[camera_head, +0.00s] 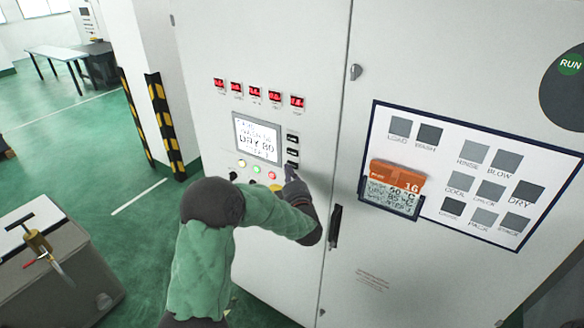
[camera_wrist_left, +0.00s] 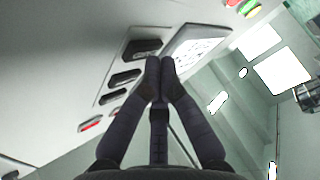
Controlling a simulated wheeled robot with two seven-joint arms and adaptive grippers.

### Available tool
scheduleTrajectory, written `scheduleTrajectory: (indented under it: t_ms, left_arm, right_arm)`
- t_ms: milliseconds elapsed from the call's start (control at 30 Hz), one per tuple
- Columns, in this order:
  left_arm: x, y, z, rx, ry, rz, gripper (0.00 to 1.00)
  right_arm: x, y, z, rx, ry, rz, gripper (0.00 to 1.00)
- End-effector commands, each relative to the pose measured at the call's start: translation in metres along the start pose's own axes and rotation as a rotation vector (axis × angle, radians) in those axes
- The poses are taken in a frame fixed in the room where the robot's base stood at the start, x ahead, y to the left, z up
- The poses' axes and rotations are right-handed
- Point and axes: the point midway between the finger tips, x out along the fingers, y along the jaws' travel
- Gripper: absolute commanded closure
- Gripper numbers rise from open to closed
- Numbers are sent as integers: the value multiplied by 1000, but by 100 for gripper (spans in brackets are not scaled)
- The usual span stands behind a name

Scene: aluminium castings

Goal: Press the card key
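A control panel is on a pale cabinet, with a lit screen (camera_head: 257,137) reading "DRY 80" among smaller text. Right of the screen is a column of black keys (camera_head: 292,139); I cannot read which is the card key. In the left wrist view the black keys (camera_wrist_left: 125,78) sit beside the screen (camera_wrist_left: 198,46). My left gripper (camera_head: 291,171), on the green-sleeved arm, is at the lower end of that column and hides part of it. In the wrist view its fingertips (camera_wrist_left: 160,66) are together and empty, close to the panel; I cannot tell whether they touch. My right gripper is not in view.
Round coloured buttons (camera_head: 257,170) lie below the screen and red number displays (camera_head: 254,92) above. An orange card (camera_head: 397,178) sits in a holder on a board of grey squares (camera_head: 473,152). A dark door handle (camera_head: 335,226) is right of my arm.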

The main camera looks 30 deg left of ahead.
Motion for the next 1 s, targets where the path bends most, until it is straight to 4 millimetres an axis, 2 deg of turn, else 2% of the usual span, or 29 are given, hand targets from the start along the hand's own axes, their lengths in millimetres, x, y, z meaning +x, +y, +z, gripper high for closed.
scheduleTrajectory:
  t_ms: [100, 533, 1000]
  left_arm:
    - [-4, -3, -3, 0, 0, 0, 100]
    - [-7, -3, -7, 0, 1, 0, 100]
    - [-35, -15, -33, -1, 1, 0, 100]
  right_arm:
    - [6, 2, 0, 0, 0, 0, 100]
    - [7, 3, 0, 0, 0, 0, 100]
    - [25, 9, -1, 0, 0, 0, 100]
